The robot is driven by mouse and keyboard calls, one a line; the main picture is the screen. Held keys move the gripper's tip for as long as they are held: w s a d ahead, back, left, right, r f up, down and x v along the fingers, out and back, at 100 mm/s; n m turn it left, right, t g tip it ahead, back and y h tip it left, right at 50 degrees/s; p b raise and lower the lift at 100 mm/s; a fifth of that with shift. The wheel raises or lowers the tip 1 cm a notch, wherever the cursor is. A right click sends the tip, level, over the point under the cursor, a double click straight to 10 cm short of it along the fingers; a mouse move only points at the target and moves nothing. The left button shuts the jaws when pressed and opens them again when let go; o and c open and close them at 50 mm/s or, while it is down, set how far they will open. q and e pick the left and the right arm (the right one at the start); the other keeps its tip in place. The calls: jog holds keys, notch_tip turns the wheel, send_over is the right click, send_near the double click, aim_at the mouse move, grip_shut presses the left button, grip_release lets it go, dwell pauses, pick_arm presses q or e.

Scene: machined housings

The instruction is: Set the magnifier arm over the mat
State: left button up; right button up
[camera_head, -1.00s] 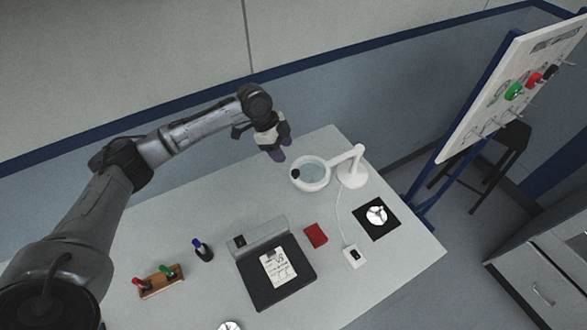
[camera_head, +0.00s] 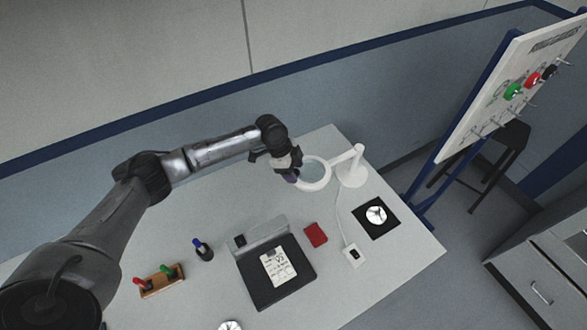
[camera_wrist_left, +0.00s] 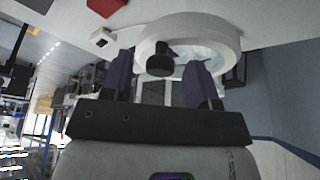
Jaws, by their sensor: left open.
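The white magnifier (camera_head: 329,175) has a ring with a clear lens on a short arm, joined to a round base (camera_head: 353,176) near the table's back right. The black mat (camera_head: 364,228) lies in front of the base with a shiny metal part (camera_head: 376,214) on it; the ring is not above it. My left gripper (camera_head: 291,177) is at the ring's left side, open. In the left wrist view, a black knob (camera_wrist_left: 160,64) on the ring (camera_wrist_left: 222,33) shows between its spread fingers; whether they touch it I cannot tell. My right gripper is out of view.
A red block (camera_head: 315,235) and a white switch box (camera_head: 353,256) with a cable lie near the mat. A pegboard (camera_head: 510,90) rises at right.

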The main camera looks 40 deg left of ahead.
pick_arm(q)
jog(key=shift+c, duration=0.2)
grip_shut()
jog(key=shift+d, duration=0.1)
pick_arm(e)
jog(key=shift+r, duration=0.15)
